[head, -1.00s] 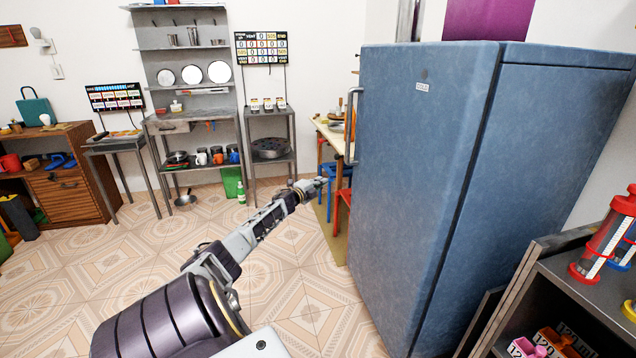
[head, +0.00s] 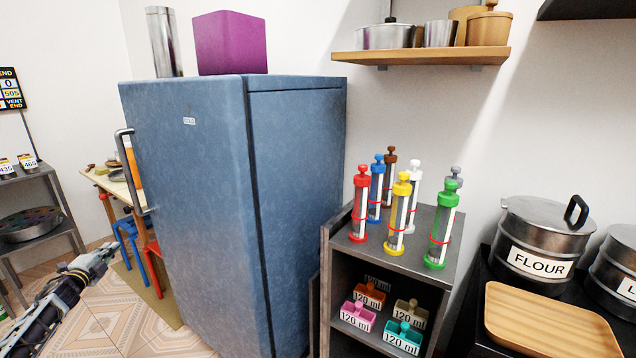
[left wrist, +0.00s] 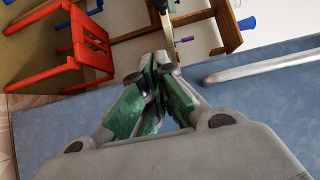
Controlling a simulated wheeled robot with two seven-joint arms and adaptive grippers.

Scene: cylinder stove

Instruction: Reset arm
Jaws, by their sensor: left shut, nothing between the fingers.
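My left gripper (head: 103,253) is at the lower left of the head view, in front of the blue fridge's left side. It also shows in the left wrist view (left wrist: 150,88), with its green-padded fingers closed together and nothing between them. The arm reaches up from the lower left corner. The blue fridge (head: 195,200) stands shut, with its handle (head: 130,170) on the left. Its surface also shows in the left wrist view (left wrist: 60,130). My right gripper is in neither view.
A grey shelf (head: 410,260) holds colored cylinders on top and 120 ml blocks below. A FLOUR pot (head: 540,240) and a wooden tray (head: 550,325) stand at right. A red chair (left wrist: 85,55) is beyond my gripper. Tiled floor (head: 140,325) is open left of the fridge.

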